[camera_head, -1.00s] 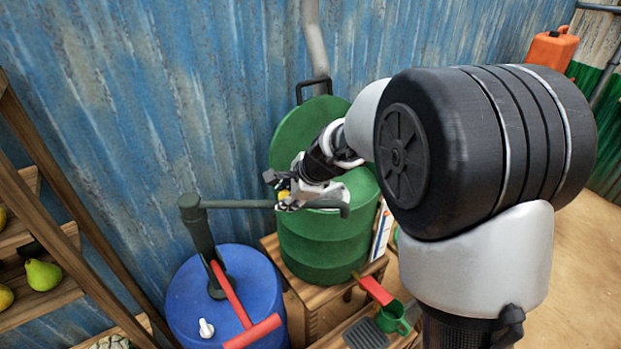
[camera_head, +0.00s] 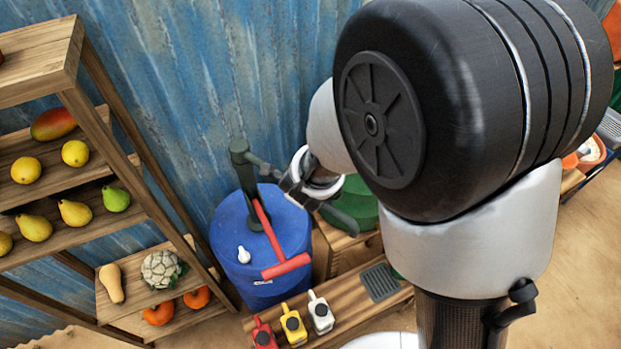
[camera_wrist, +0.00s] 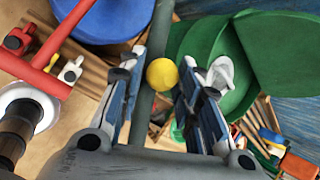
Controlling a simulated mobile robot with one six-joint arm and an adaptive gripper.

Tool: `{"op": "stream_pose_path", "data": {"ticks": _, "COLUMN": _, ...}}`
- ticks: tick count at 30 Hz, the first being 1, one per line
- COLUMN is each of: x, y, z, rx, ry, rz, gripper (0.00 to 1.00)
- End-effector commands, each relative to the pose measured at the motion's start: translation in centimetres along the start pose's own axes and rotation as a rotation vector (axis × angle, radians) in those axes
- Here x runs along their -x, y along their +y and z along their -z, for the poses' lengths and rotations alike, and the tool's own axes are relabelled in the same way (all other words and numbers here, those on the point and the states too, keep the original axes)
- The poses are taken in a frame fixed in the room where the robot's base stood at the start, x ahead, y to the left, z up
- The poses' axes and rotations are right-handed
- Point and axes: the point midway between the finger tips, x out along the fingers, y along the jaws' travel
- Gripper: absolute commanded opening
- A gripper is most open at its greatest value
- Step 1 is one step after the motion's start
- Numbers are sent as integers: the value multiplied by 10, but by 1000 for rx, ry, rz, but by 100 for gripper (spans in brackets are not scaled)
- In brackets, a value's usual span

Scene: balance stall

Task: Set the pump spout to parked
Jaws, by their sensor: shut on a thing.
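The pump stands on the blue barrel (camera_head: 225,225), with a dark green-grey post (camera_head: 242,165) and a red T-shaped handle (camera_head: 288,267). Its spout (camera_head: 263,165) runs from the post top down to the right. My gripper (camera_head: 290,186) is at the spout, partly hidden by my wrist.
Wooden shelves (camera_head: 88,120) with fruit and vegetables stand at the left. The blue corrugated wall (camera_head: 190,60) is close behind the pump.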

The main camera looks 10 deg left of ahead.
Motion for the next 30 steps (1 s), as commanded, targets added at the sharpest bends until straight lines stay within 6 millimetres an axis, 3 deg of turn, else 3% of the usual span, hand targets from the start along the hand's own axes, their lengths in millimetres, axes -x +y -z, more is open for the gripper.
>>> {"op": "stream_pose_path", "data": {"ticks": 11, "x": 0, "y": 1, "z": -2, "rx": 4, "ry": -3, "rz": 1, "gripper": 0}}
{"op": "stream_pose_path", "data": {"ticks": 12, "x": 0, "y": 1, "z": -2, "rx": 4, "ry": -3, "rz": 1, "gripper": 34}}
{"op": "stream_pose_path", "data": {"ticks": 18, "x": 0, "y": 1, "z": -2, "rx": 1, "ry": -1, "rz": 0, "gripper": 47}}
{"op": "stream_pose_path", "data": {"ticks": 30, "x": 3, "y": 1, "z": -1, "rx": -1, "ry": 0, "rz": 1, "gripper": 48}}
